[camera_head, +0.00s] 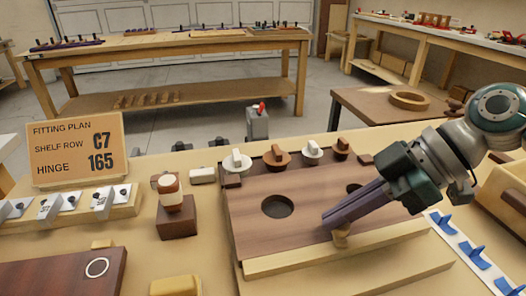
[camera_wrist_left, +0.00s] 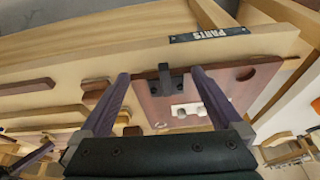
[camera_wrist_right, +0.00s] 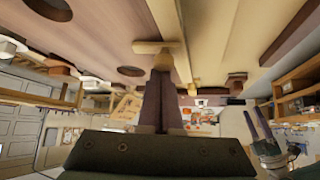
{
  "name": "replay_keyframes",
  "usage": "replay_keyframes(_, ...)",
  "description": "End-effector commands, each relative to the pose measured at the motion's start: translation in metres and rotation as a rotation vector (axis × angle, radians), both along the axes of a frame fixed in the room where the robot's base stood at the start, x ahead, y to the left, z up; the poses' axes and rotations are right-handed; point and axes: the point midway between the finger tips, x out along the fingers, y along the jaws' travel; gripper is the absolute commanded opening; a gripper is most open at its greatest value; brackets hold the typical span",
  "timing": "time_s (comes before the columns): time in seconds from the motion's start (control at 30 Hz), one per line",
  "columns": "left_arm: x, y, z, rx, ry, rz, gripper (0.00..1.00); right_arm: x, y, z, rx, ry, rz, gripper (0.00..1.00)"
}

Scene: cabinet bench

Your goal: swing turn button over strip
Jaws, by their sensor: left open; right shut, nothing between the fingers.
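A small light wooden turn button (camera_head: 341,239) sits at the front edge of the dark brown panel (camera_head: 300,222), by the pale strip (camera_head: 330,258). In the right wrist view the turn button (camera_wrist_right: 148,47) lies crosswise at the edge between the panel and the pale wood. My right gripper (camera_head: 328,222) is shut and empty, its fingertips close beside the button; whether they touch it I cannot tell. The right wrist view shows the shut fingers (camera_wrist_right: 161,78) just below the button. My left gripper (camera_wrist_left: 162,85) is open and empty, outside the head view.
Several knobs (camera_head: 282,156) line the panel's back edge. The panel has a round hole (camera_head: 277,206). A fitting plan sign (camera_head: 76,150), a dark block (camera_head: 177,217) with a striped piece and a tray of metal fittings (camera_head: 70,208) stand left. Blue clips (camera_head: 472,252) lie right.

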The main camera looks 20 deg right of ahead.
Motion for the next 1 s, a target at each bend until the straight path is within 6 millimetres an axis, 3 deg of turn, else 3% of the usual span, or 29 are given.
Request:
replay_keyframes(0.27, 0.000, 0.003, 0.000, 0.010, -0.001, -0.005, 1.00, 0.001, -0.001, 0.000, -0.001, 0.000, -0.007, 0.00)
replay_keyframes(0.6, 0.000, 0.004, -0.015, 0.013, -0.001, -0.006, 1.00, 0.014, -0.007, -0.001, -0.003, -0.001, -0.008, 0.00)
replay_keyframes(1.0, 0.000, 0.003, -0.012, 0.010, -0.002, -0.005, 1.00, 0.015, -0.005, 0.002, -0.001, 0.000, -0.008, 0.00)
